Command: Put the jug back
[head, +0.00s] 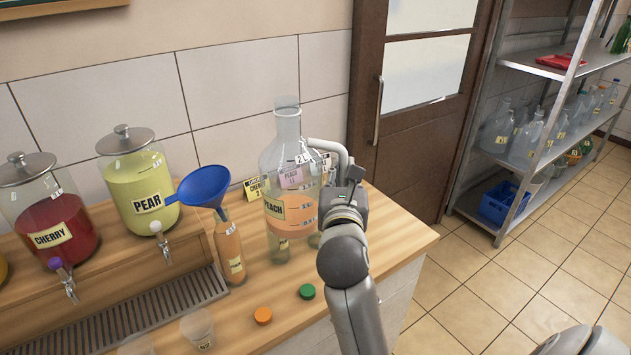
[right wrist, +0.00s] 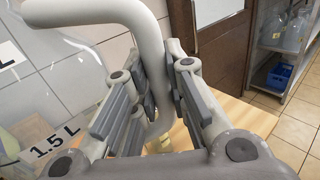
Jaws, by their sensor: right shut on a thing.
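The jug (head: 272,165) is a large clear bottle with a narrow neck, a grey side handle, volume marks and a PEACH label, with orange liquid in its lower part. It is upright over the right part of the wooden counter, with small glass things behind and below it. Its base seems raised off the counter, but this is hard to tell. My right gripper (head: 347,188) is shut on the jug's handle. In the right wrist view, the handle (right wrist: 152,45) passes between the fingers (right wrist: 160,95). My left gripper is not in view.
A bottle with a blue funnel (head: 205,184) stands left of the jug. CHERRY (head: 50,225) and PEAR (head: 142,185) dispensers stand behind a drip grate. Orange (head: 263,316) and green (head: 307,292) caps lie in front. A metal shelf (head: 535,90) with jugs stands at right.

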